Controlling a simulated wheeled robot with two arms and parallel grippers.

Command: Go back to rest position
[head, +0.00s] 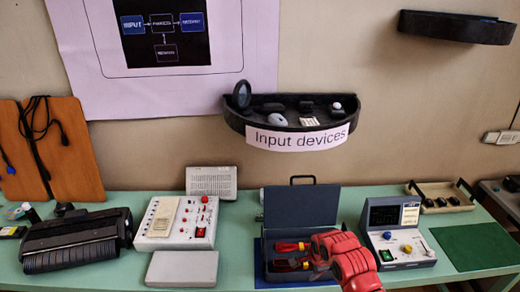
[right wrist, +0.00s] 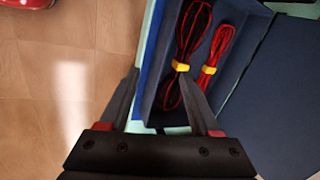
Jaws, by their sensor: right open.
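My right gripper (head: 318,265) is at the front right of the open blue-grey toolbox, at the end of my red arm. In the right wrist view my right gripper (right wrist: 158,76) has its two dark fingers spread apart with nothing held between them. The right finger overlaps the toolbox interior in that view, and I cannot tell whether it touches anything. My left gripper is not in view.
The toolbox (head: 302,208) holds red-and-black cable bundles (right wrist: 192,40) with yellow ties. A white control panel (head: 178,222) stands left of it and a grey console (head: 396,230) right. A shelf (head: 290,117) labelled "Input devices" hangs above. Bare floor (right wrist: 50,100) shows beside the table.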

